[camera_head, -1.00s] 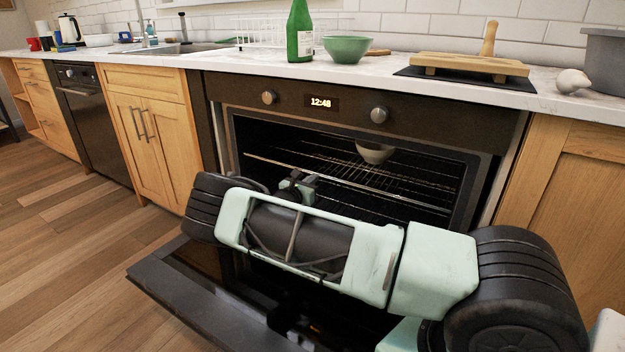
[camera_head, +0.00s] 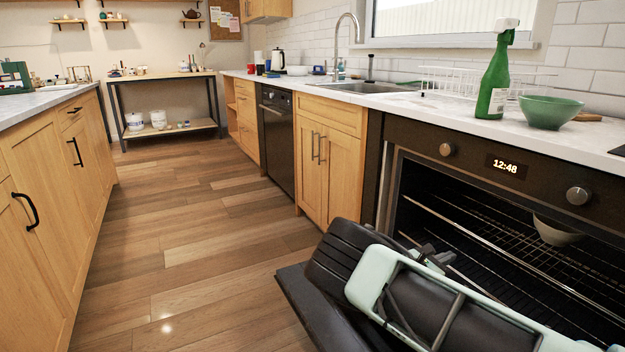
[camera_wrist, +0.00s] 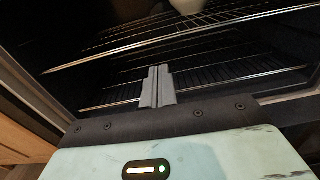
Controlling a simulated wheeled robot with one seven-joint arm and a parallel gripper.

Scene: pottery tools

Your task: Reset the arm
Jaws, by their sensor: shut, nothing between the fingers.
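My gripper (camera_wrist: 157,87) is shut and empty in the wrist view, its fingertips together in front of the open oven (camera_wrist: 40,85). A wire rack (camera_wrist: 200,32) crosses above the fingertips and a lower rack (camera_wrist: 210,85) shows behind them. In the head view my arm lies across the lower right, in front of the oven, and hides part of its opening. The gripper's fingers are mostly hidden there by my arm. A pale bowl (camera_head: 556,231) sits on the upper oven rack; its underside also shows in the wrist view (camera_wrist: 188,5).
The lowered oven door (camera_head: 300,305) juts out beside my arm. A green spray bottle (camera_head: 494,80) and green bowl (camera_head: 550,111) stand on the counter (camera_head: 420,104). The wood floor (camera_head: 190,240) is clear between the oven side and the left cabinets (camera_head: 50,200).

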